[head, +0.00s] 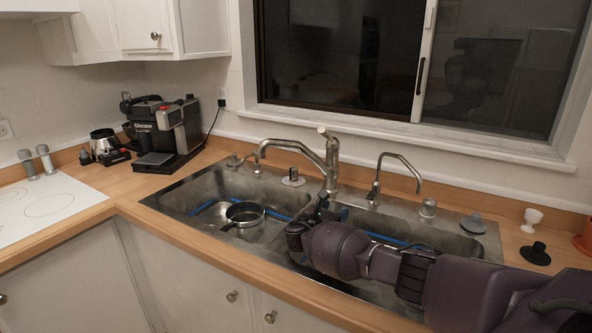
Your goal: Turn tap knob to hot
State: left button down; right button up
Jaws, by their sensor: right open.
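The main tap (331,165) is a metal faucet behind the double sink, with its spout reaching left over the left basin. Its knob (322,131) is a short lever at the top of the tap body, tilted up and to the left. My right arm comes in from the lower right over the right basin. My right gripper (324,203) is open, at the front of the tap's lower body and below the knob. I cannot tell whether it touches the tap. The fingers are small and dark, and the tap base is partly hidden behind them. My left gripper is out of view.
A pan (245,214) sits in the left basin. A thinner tap (378,178) stands right of the main one. A coffee machine (170,128) stands on the left counter. A white egg cup (531,220) and a black stopper (536,253) are at right. A window (340,55) is behind.

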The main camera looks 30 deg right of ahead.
aim_at(294, 170)
jog(key=i, duration=1)
